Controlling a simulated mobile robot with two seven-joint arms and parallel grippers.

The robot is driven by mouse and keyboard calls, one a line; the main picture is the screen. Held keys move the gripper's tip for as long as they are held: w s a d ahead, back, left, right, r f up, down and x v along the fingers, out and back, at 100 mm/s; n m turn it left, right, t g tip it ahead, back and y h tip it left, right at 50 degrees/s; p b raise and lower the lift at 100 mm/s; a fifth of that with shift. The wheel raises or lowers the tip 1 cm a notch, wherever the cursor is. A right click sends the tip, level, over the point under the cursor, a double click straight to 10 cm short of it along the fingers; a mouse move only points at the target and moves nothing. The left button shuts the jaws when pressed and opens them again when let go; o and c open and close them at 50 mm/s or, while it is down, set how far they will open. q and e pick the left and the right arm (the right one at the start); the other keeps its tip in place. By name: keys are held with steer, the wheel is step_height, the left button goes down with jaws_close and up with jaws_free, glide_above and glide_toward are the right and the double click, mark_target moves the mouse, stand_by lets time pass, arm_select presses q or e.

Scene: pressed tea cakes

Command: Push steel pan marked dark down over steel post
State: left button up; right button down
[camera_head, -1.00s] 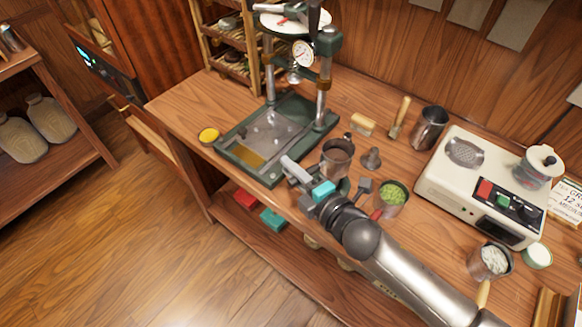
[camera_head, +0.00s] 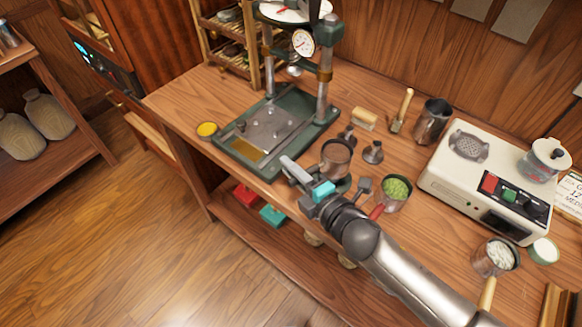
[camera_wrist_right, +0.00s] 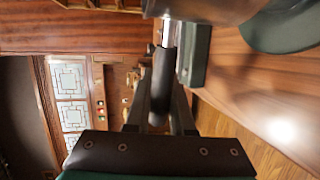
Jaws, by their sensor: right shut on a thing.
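A steel pan (camera_head: 336,157) with a brown inside is at the front edge of the bench. My right gripper (camera_head: 296,172) is shut on its dark handle (camera_wrist_right: 162,82), seen between the fingers in the right wrist view. The pan's steel underside (camera_wrist_right: 205,8) shows at the top there. Two small grey metal pieces, one behind the pan (camera_head: 347,135) and one to its right (camera_head: 373,152), stand upright; I cannot tell whether either is the steel post. No dark mark is readable. A green base shows partly below the pan. My left gripper is out of view.
The green press (camera_head: 250,168) stands left of the pan. A red-handled cup of green bits (camera_head: 396,188) is close on the right.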

steer(key=shift+f+b, duration=1.05)
steer(key=shift+f, duration=0.25)
steer(key=shift+f+b, duration=0.75)
steer(key=shift+f, duration=0.15)
steer(key=c, duration=0.7)
jaws_free()
steer(key=shift+f, duration=0.1)
steer(key=shift+s, duration=0.1)
steer(key=p+v, duration=0.1)
steer(key=v, duration=1.4)
steer(key=shift+s, duration=0.1)
